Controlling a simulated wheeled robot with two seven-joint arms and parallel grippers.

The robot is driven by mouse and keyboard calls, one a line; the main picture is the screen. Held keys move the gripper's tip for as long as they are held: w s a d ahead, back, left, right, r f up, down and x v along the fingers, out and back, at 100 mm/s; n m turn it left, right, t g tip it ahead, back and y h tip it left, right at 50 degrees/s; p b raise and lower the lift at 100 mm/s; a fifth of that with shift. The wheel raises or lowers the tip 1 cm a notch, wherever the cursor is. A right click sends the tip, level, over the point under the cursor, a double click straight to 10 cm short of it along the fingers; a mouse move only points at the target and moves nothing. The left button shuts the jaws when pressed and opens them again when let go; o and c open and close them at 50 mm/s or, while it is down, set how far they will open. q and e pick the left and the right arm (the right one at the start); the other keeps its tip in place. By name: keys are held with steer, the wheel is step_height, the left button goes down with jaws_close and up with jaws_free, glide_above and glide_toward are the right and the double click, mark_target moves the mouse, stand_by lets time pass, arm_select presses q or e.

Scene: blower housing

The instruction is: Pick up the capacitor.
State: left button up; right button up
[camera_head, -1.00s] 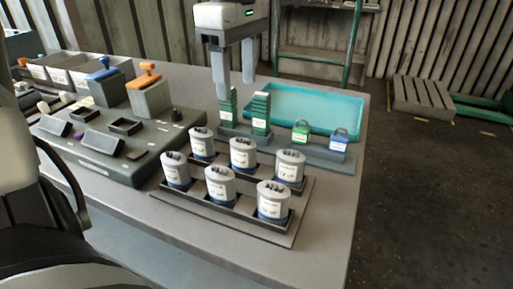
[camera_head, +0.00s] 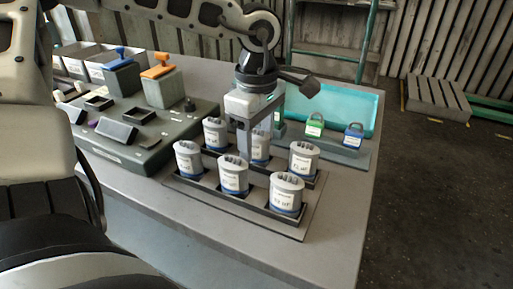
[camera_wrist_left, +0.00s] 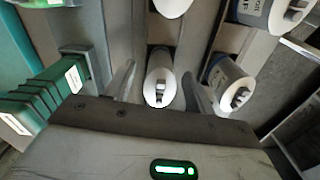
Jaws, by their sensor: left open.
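Several grey-white cylindrical capacitors with terminals on top stand upright in two rows in a dark rack (camera_head: 255,214). Front-row capacitors are at the left (camera_head: 187,160), middle (camera_head: 233,176) and right (camera_head: 286,194). The back row has a left one (camera_head: 215,133), a middle one (camera_head: 261,148) and a right one (camera_head: 303,159). My left gripper (camera_head: 259,138) points down at the back-row middle capacitor, partly hiding it. In the left wrist view a capacitor (camera_wrist_left: 160,80) lies between the open fingers (camera_wrist_left: 158,90), with gaps both sides. My right gripper is out of view.
Green (camera_head: 314,126) and blue (camera_head: 354,136) padlock-like items stand behind the rack, before a teal tray (camera_head: 335,97). A grey fixture (camera_head: 135,150) and blocks with blue and orange handles stand left. Green finned parts (camera_wrist_left: 35,98) are near the gripper. Neighbouring capacitors stand close.

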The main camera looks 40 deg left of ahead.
arm_select(q)
steer(key=c, duration=0.9)
steer(key=shift+r, duration=0.1)
